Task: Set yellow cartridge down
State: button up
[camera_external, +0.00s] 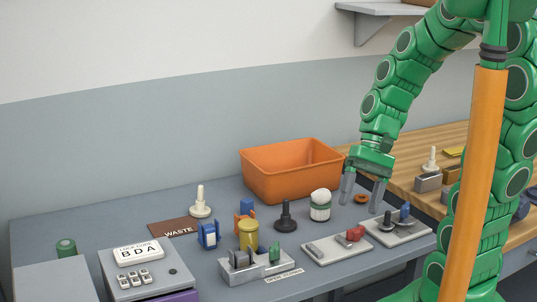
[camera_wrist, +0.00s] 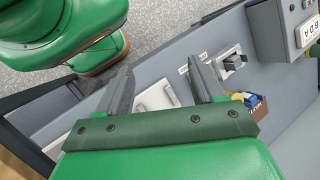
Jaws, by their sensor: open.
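A yellow cylinder (camera_external: 248,235), which I take to be the yellow cartridge, stands upright on the grey table, just behind a grey metal fixture (camera_external: 238,270). I cannot tell whether it touches the fixture. A small yellow patch (camera_wrist: 246,98) shows beside my right finger in the wrist view, partly hidden; I cannot tell if it is the same thing. My gripper (camera_external: 362,198) points down, open, with nothing between its fingers. It is to the right of the yellow cylinder and well apart from it, near the two pale trays. In the wrist view the spread fingers (camera_wrist: 160,66) are empty.
An orange bin (camera_external: 290,188) stands at the back. A white-topped jar (camera_external: 320,205), a dark knobbed post (camera_external: 286,215) and a blue holder (camera_external: 208,236) stand around the middle. Pale trays (camera_external: 325,251) lie at the front right. A code box (camera_external: 140,252) is at the left.

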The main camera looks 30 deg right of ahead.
jog(key=s+d+r+n+h, duration=0.1)
jog(key=s+d+r+h, duration=0.1)
jog(key=d, duration=0.4)
jog(key=s+d+r+n+t+h, duration=0.1)
jog(key=s+d+r+n+h, duration=0.1)
jog(key=d, duration=0.4)
jog(key=shift+s+h, duration=0.7)
jog(key=shift+s, duration=0.4)
jog(key=shift+a+r, duration=0.1)
